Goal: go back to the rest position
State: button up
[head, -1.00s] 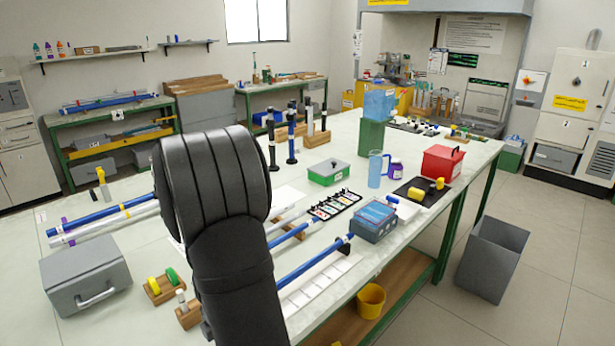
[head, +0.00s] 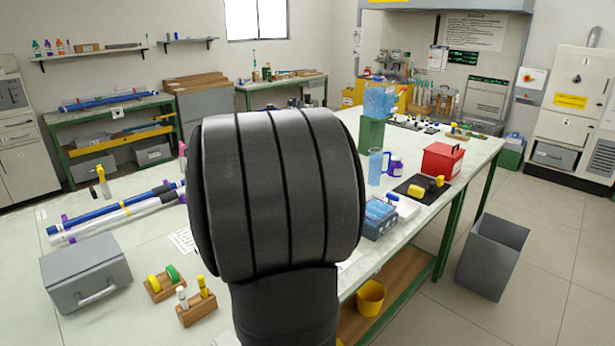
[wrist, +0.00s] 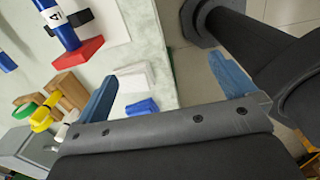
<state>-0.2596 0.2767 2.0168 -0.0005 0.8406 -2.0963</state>
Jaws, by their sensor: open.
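My gripper (wrist: 165,86) shows in the wrist view with its two blue fingers wide apart and nothing between them. In the head view my own dark arm fills the middle and hides the gripper. Blue and clear rods (head: 112,217) lie on the left of the bench in the head view. In the wrist view a blue rod piece (wrist: 62,28) with a white label and a red end is at the upper left, apart from the fingers.
A grey case (head: 87,271) and small wooden blocks with coloured pegs (head: 197,303) stand at the front left of the bench (head: 115,318). A red box (head: 441,161), a blue box (head: 379,220) and a black mat are at the right. A grey bin (head: 491,259) stands on the floor.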

jog(key=w+d+r+m, duration=0.1)
jog(key=w+d+r, duration=0.1)
jog(key=w, duration=0.9)
jog(key=w+d+r+m, duration=0.1)
jog(key=w+d+r, duration=0.1)
jog(key=w, duration=0.9)
jog(key=shift+w, duration=0.15)
